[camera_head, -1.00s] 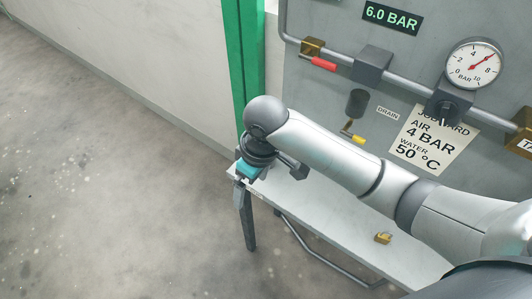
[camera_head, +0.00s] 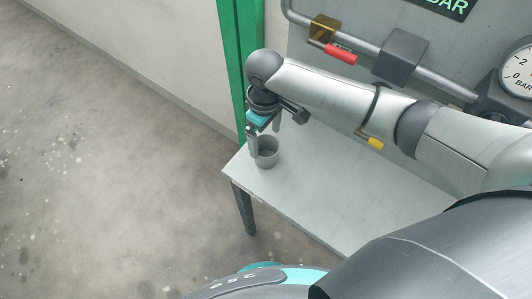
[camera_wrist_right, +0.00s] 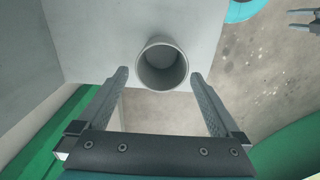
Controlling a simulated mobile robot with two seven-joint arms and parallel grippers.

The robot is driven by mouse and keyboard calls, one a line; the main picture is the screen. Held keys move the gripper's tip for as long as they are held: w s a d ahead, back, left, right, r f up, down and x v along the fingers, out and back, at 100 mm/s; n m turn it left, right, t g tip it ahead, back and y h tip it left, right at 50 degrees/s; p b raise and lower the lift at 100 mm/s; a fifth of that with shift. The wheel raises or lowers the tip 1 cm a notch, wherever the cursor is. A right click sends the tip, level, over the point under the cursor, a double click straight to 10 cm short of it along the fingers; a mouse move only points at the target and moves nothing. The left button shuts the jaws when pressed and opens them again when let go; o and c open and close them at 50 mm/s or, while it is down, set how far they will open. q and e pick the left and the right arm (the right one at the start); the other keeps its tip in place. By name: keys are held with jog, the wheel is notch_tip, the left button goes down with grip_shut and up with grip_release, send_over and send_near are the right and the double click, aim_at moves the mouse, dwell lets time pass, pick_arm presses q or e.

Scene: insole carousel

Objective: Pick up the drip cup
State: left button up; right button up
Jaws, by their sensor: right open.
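The drip cup is a small grey open-topped cup (camera_head: 267,153) standing upright on the table near its left corner. It also shows in the right wrist view (camera_wrist_right: 162,66), just beyond and between the fingertips. My right gripper (camera_head: 265,138) is open and above the cup, one finger down in front of the cup's left side, the other behind. In the right wrist view my right gripper (camera_wrist_right: 160,76) has its fingers apart with nothing held. Whether a finger touches the cup, I cannot tell. My left gripper (camera_wrist_right: 302,18) shows partly at the upper right edge, its prongs apart.
The pale table (camera_head: 310,200) is clear around the cup. A green post (camera_head: 238,60) stands behind its left corner. The wall panel carries a pipe, a red-handled valve (camera_head: 340,53) and a yellow-handled valve (camera_head: 371,142) behind my right arm. Open floor lies left.

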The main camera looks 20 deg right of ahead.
aim_at(266, 152)
jog(key=shift+f, duration=0.8)
jog(key=f, duration=0.1)
jog(key=f+b, duration=0.1)
jog(key=f, duration=0.2)
jog(key=shift+s+f, duration=0.1)
jog(key=shift+s, duration=0.15)
jog(key=shift+f, duration=0.55)
pick_arm(q)
jog(key=shift+w+d+f, duration=0.1)
jog(key=shift+w+f, duration=0.65)
jog(key=shift+w, duration=0.2)
pick_arm(e)
jog(key=shift+c, duration=0.4)
jog(key=c, duration=1)
pick_arm(q)
jog(key=shift+s, duration=0.1)
pick_arm(e)
jog(key=shift+r, duration=0.15)
